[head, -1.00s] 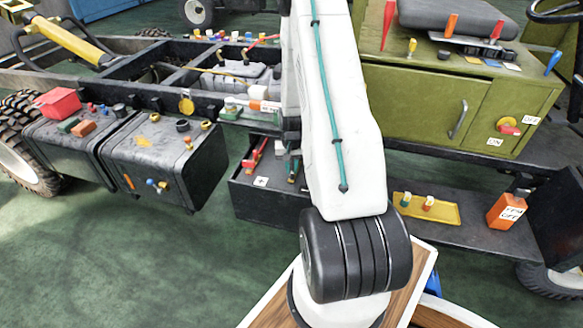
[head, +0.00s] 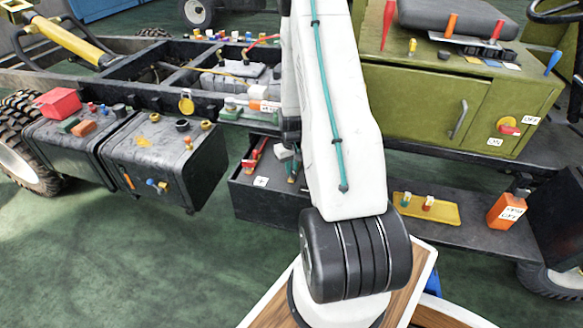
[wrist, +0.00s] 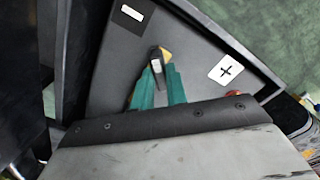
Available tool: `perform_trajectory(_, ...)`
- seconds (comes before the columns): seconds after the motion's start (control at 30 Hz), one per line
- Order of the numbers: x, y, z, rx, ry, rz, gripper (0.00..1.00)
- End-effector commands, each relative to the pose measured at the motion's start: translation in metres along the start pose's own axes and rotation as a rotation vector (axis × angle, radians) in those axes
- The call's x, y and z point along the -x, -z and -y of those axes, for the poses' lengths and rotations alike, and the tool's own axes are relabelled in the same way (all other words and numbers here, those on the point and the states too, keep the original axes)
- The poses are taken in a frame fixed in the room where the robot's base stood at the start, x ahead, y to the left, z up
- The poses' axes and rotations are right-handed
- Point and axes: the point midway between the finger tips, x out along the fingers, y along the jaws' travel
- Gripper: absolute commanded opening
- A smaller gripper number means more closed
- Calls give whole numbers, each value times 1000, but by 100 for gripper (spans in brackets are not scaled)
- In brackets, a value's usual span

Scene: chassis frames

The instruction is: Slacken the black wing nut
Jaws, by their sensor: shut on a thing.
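The black wing nut (wrist: 157,62) shows in the wrist view as a small dark piece, with a yellow, brass-like part just behind it. My gripper (wrist: 157,80) has two teal fingers, one on each side of the nut, and is shut on it. The nut stands over the dark battery box, between the minus label (wrist: 132,13) and the plus label (wrist: 225,70). In the head view my gripper (head: 291,170) reaches down into the box (head: 262,203), partly behind my arm. The nut cannot be made out there.
A red-handled part (head: 254,158) lies in the box at the left of my gripper. A black tank (head: 165,165) stands further left. A yellow tray (head: 426,209) and an orange box (head: 506,211) sit on the right shelf. Frame rails run close above the box.

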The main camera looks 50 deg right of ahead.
Motion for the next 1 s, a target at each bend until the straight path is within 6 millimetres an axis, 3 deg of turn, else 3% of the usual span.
perform_trajectory(0.2, 1, 1, -1, -1, -1, -4, 0)
perform_trajectory(0.23, 1, 1, -1, -1, -1, -4, 23)
perform_trajectory(0.3, 1, 1, -1, -1, -1, -3, 36)
perform_trajectory(0.63, 5, 1, 0, -1, -1, -2, 36)
perform_trajectory(1.0, 63, 1, -1, -2, -2, -5, 36)
